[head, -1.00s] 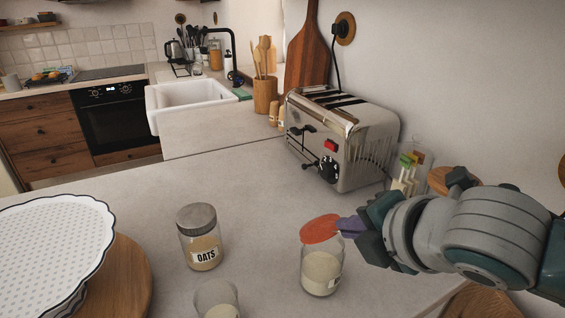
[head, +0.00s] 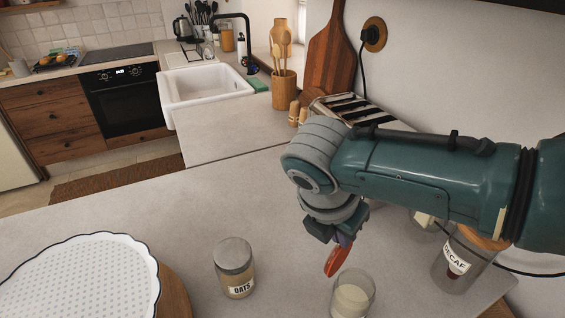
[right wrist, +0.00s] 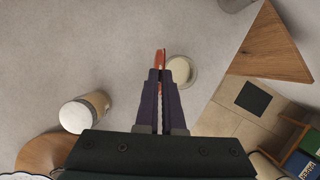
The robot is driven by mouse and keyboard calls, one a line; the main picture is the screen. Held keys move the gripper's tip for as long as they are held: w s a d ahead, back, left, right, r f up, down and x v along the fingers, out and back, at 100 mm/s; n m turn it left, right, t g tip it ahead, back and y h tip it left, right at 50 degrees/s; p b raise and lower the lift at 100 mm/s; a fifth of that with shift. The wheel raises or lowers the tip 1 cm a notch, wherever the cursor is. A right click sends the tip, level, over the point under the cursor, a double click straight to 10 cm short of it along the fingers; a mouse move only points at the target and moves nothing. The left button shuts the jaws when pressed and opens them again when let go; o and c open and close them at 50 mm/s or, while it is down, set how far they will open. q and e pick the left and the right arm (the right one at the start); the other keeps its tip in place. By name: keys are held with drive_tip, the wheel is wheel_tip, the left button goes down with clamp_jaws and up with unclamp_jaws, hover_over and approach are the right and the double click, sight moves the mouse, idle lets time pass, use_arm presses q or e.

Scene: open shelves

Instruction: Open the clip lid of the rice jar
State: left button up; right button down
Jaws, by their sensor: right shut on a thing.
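A clear glass jar (head: 352,297) with pale contents stands on the counter at the bottom of the head view. No label shows on it, and its mouth is uncovered. A red-orange lid (head: 337,261) stands nearly on edge at the jar's left rim. My right gripper (head: 342,243) is above it, shut on the lid. In the right wrist view, the fingers (right wrist: 161,78) pinch the lid (right wrist: 160,57), seen edge-on just left of the open jar (right wrist: 181,71). I cannot tell whether the lid is still joined to the jar. My left gripper is out of view.
An OATS jar (head: 235,268) with a grey lid stands to the left. A scalloped white tray (head: 85,280) lies on a round wooden board (head: 175,297). A DECAF jar (head: 458,262) is at right. The middle counter is clear.

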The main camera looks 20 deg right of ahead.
drive_tip(key=shift+w+a+f+b, duration=0.2)
drive_tip(key=shift+w+a+b, duration=0.15)
drive_tip(key=shift+w+b, duration=0.25)
drive_tip(key=shift+w+a+f+b, duration=0.2)
drive_tip(key=shift+w+a+b, duration=0.15)
drive_tip(key=shift+w, duration=0.3)
drive_tip(key=c, duration=1)
unclamp_jaws()
drive_tip(key=shift+c, duration=0.2)
drive_tip(key=shift+r, duration=0.1)
drive_tip(key=p+v, duration=0.2)
drive_tip(key=v, duration=0.7)
drive_tip(key=shift+a+r, duration=0.15)
drive_tip(key=shift+r, duration=0.25)
